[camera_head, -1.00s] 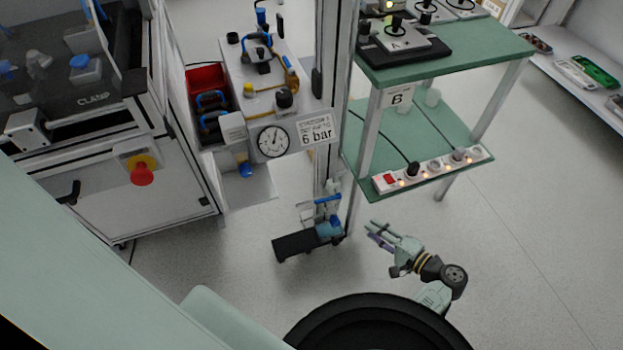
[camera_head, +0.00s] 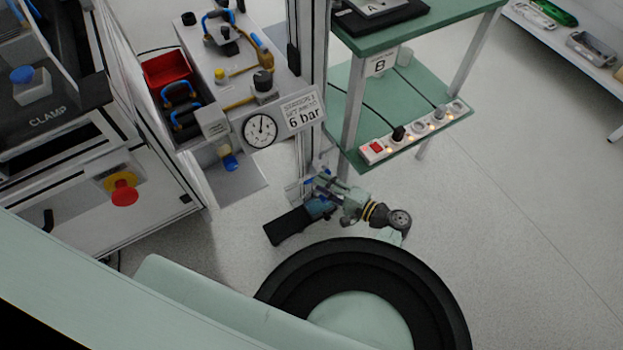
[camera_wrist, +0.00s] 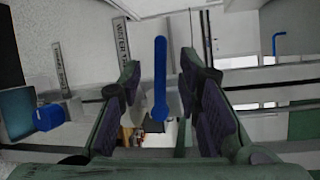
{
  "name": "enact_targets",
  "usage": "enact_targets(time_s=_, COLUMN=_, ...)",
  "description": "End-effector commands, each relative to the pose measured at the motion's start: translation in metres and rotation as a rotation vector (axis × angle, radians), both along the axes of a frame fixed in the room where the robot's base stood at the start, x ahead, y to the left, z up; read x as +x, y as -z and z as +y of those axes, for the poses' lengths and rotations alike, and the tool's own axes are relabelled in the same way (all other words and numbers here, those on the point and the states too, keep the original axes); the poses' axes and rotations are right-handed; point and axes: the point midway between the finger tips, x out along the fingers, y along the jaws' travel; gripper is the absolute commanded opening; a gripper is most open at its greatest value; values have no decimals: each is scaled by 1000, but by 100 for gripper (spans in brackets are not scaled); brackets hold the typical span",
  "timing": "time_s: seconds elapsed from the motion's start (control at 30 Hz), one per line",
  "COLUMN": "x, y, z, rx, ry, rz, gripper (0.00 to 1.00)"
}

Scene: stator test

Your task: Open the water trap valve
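A blue lever (camera_wrist: 160,80) stands upright in the picture in the wrist view, its round end low. A partly hidden label (camera_wrist: 122,42) starting "WATER" is just left of it. My gripper (camera_wrist: 160,72) is open, one finger on each side of the lever, with gaps visible on both sides. I cannot tell the depth between fingers and lever. In the head view my gripper (camera_head: 314,184) is low by the foot of the metal post, over a small blue and black unit (camera_head: 287,226). The lever cannot be made out clearly there.
In the wrist view a blue knob (camera_wrist: 47,117) is at left and another blue lever (camera_wrist: 278,40) at right. The green table (camera_head: 345,85) with a power strip (camera_head: 376,150) is close above my arm. A gauge panel (camera_head: 260,130) stands left. Floor at right is clear.

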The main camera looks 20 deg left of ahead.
Motion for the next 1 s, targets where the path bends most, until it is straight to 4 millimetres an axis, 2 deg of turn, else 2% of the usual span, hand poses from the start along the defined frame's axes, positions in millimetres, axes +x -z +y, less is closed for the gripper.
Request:
enact_targets(time_s=0.1, x=4, y=3, z=20, rx=0, ry=-3, rz=-1, gripper=31)
enact_targets(time_s=0.3, x=10, y=5, z=39, rx=0, ry=0, rz=-1, gripper=31)
enact_targets(time_s=0.63, x=11, y=5, z=42, rx=0, ry=1, rz=-1, gripper=31)
enact_targets(time_s=1.0, x=11, y=5, z=42, rx=0, ry=1, rz=-1, gripper=7)
